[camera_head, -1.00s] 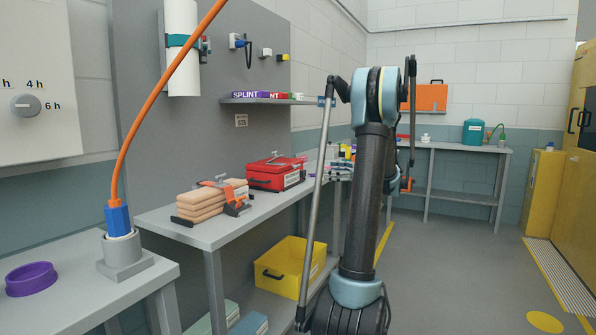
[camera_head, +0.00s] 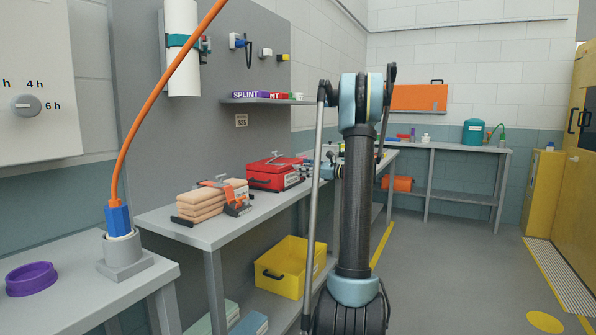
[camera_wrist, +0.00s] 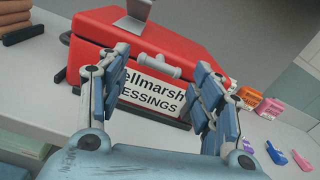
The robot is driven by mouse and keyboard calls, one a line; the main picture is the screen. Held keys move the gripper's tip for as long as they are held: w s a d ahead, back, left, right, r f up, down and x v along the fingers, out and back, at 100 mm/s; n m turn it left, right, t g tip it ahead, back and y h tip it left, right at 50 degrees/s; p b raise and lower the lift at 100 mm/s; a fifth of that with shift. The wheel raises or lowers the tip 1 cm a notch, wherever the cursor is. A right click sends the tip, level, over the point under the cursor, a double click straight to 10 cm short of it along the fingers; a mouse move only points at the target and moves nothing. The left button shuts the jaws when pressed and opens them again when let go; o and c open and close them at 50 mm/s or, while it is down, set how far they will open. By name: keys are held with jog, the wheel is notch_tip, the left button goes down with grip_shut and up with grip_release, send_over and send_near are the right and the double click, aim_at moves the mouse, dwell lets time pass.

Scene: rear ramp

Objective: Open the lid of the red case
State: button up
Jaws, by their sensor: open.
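The red case (camera_head: 270,175) sits on the grey bench in the head view, and its lid looks shut. In the wrist view the red case (camera_wrist: 90,30) fills the upper middle, with a white label reading "ellmarsh ESSINGS" (camera_wrist: 150,92) on its facing side. A grey handle-like bar (camera_wrist: 150,62) stands out above the label. My gripper (camera_wrist: 162,62) is open, its two blue fingers on either side of the bar and label. I cannot tell whether the fingers touch the case. In the head view my gripper (camera_head: 318,170) is small, right of the case and partly hidden by my arm.
Tan stacked pads (camera_head: 205,203) with an orange-and-black clamp lie left of the case on the bench. A yellow bin (camera_head: 290,268) is on the lower shelf. Small coloured boxes (camera_wrist: 249,96) and pink and blue items lie right of the case. The floor at right is clear.

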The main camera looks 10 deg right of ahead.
jog(key=shift+x, duration=1.6)
